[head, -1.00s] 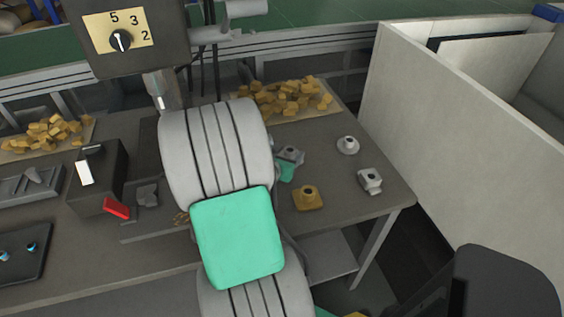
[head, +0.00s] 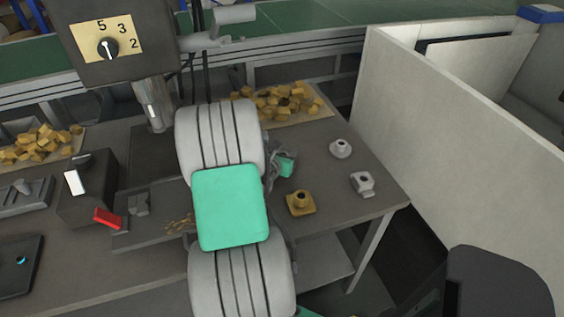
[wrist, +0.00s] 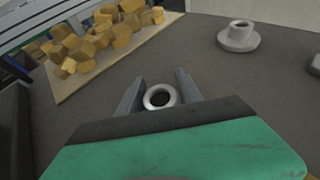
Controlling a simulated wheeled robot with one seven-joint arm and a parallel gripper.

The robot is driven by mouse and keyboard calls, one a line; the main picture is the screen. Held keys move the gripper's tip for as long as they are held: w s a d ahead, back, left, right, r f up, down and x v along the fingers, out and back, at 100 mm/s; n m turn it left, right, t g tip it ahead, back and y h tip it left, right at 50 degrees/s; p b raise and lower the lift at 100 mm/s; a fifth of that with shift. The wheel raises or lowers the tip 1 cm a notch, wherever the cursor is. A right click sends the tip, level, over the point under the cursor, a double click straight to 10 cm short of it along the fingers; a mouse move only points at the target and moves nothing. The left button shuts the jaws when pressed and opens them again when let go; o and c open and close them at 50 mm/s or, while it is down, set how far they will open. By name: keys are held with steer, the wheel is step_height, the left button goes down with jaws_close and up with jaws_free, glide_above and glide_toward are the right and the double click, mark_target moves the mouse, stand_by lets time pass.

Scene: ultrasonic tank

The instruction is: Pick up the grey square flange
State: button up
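My gripper (wrist: 160,76) is open, its two fingers on either side of a grey part with a round hollow collar (wrist: 160,97) in the wrist view. The base of this part is hidden by my gripper's green and black body, so I cannot tell whether it is square. In the head view my gripper (head: 283,163) is partly behind my arm, low over the table. A grey flange with a squarish base (head: 362,184) stands to its right near the table's right edge; a grey piece at the wrist view's right edge (wrist: 315,66) appears to be the same one.
A round grey flange (head: 341,149) and a yellow square flange (head: 300,203) stand nearby. Yellow blocks (head: 285,101) lie on a board behind. A machine with a dial (head: 108,47) is at left. A pale partition (head: 440,120) rises right of the table.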

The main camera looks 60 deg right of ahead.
jaws_close()
steer(key=shift+r, duration=0.1)
stand_by(0.4)
